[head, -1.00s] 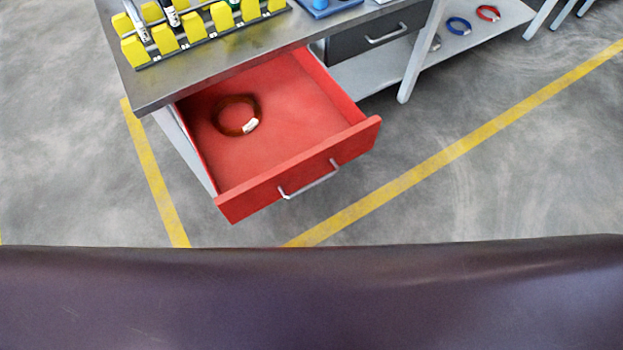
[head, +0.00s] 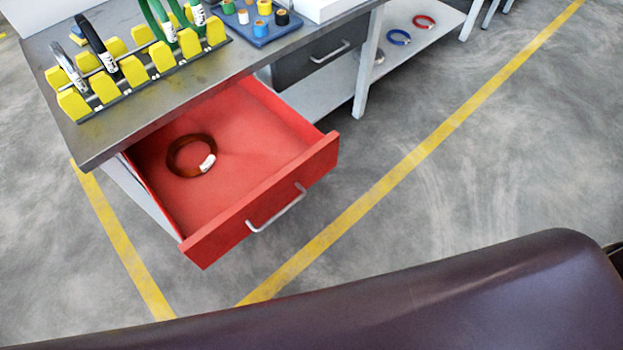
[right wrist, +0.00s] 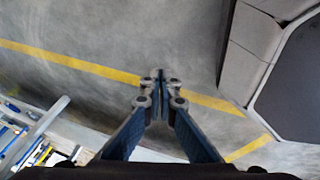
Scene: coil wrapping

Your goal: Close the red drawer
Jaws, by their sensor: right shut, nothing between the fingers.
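The red drawer (head: 262,216) under the workbench stands pulled out in the head view. Its silver bar handle (head: 276,208) is on the front panel. A dark brown coil with a white tag (head: 190,156) lies inside the drawer. In the right wrist view my right gripper (right wrist: 159,76) is shut and empty, with bare floor and a yellow line beyond its fingertips. The red drawer does not show in the right wrist view. My left gripper is in neither view.
The workbench top (head: 140,112) carries a yellow-block rack (head: 133,75) with coils and a blue tray (head: 258,28) of small spools. A grey drawer (head: 318,55) beside the red one is shut. Blue and red coils lie on a lower shelf (head: 420,42). The floor before the red drawer is clear.

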